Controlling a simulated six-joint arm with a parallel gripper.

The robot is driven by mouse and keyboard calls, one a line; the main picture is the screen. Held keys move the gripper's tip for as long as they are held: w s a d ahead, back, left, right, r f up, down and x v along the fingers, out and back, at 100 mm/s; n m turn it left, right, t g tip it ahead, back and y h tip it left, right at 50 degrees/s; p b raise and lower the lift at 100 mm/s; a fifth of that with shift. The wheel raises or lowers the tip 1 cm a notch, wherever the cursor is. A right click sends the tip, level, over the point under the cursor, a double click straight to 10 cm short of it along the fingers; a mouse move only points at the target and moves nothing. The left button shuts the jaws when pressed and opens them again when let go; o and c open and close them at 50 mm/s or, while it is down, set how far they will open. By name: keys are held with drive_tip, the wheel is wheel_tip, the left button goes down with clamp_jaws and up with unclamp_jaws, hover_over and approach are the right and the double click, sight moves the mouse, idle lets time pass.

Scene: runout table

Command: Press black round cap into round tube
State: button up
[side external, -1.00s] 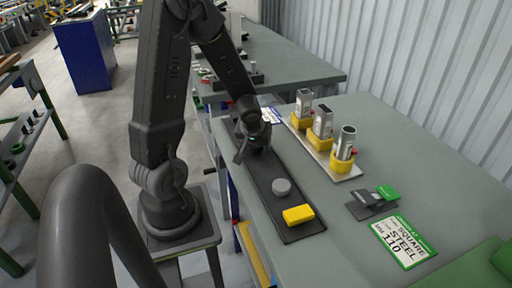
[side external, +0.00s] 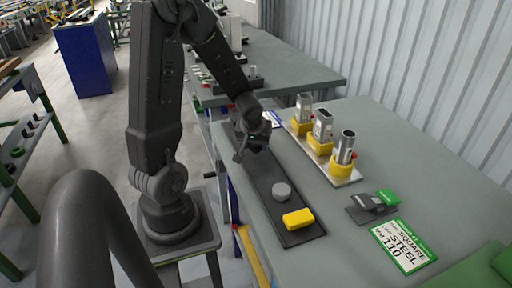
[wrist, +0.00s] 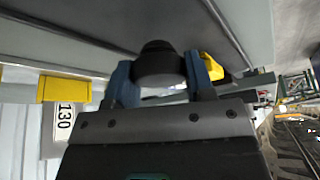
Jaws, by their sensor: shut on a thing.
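My gripper (wrist: 160,74) is shut on a black round cap (wrist: 159,62), which sits between the two blue fingers in the wrist view. In the side view my gripper (side external: 252,147) is over the far part of the dark tray, and the cap can hardly be told from it. The round tube (side external: 347,141) stands upright in a yellow holder, nearest the camera in a row of three tubes. My gripper is to the left of and beyond this tube, apart from it.
A grey round cap (side external: 282,191) and a yellow block (side external: 298,218) lie on the dark tray (side external: 303,236). A rectangular tube (side external: 322,124) and another tube (side external: 304,103) stand in the same row. A clamp-like green and black device (side external: 374,203) and a sign (side external: 403,246) lie to the right.

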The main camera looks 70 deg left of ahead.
wheel_tip(320, 180, up, 7)
drive_tip(key=shift+r, duration=0.1)
drive_tip(key=shift+w+d+r, duration=0.25)
drive_tip(key=shift+w+r, duration=0.55)
drive_tip(key=shift+w, duration=0.15)
drive_tip(key=w+d+r+m+t+h, duration=0.1)
drive_tip(key=w+d+r+m, duration=0.2)
drive_tip(key=w+d+r, duration=0.2)
drive_tip(key=w+d+r+m, duration=0.3)
drive_tip(key=w+d+r, duration=0.2)
drive_tip(key=w+d, duration=0.5)
drive_tip(key=w, duration=0.3)
drive_tip(key=shift+w+d+t+h, duration=0.2)
drive_tip(key=shift+w+t+h, duration=0.1)
drive_tip(key=shift+t+h, duration=0.1)
drive_tip(key=shift+f, duration=0.15)
drive_tip(key=shift+f, duration=2.8)
drive_tip(key=shift+f, duration=0.75)
drive_tip(key=shift+r, duration=0.4)
